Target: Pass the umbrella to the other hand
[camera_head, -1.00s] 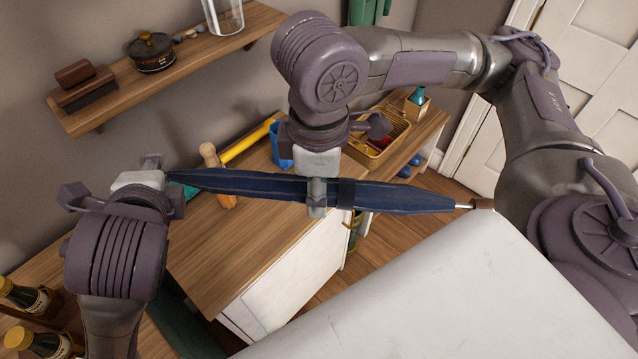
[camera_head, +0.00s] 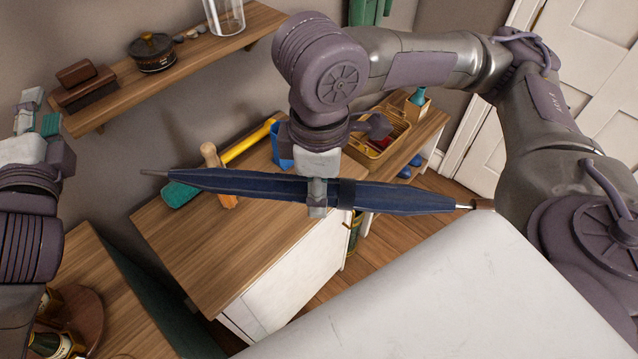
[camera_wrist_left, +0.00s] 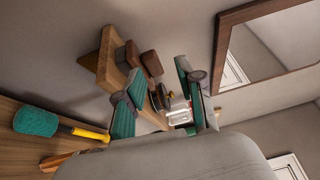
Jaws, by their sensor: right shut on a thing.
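The dark blue closed umbrella (camera_head: 255,184) is held nearly level above the wooden cabinet, its thin tip to the left and its brown handle end to the right. My right gripper (camera_head: 317,196) is shut around it near the middle. My left gripper (camera_head: 38,113) is at the left edge of the head view, clear of the umbrella's tip. In the left wrist view its green-padded fingers (camera_wrist_left: 157,104) are spread apart with nothing held between them. The umbrella cannot be made out in that wrist view.
The wooden cabinet (camera_head: 205,262) below carries a teal-headed mallet (camera_head: 180,193) and other tools. A wall shelf (camera_head: 190,62) with brushes, a pot and a glass jar is behind. A basket (camera_head: 385,135) stands further right. A white surface (camera_head: 440,290) fills the front right.

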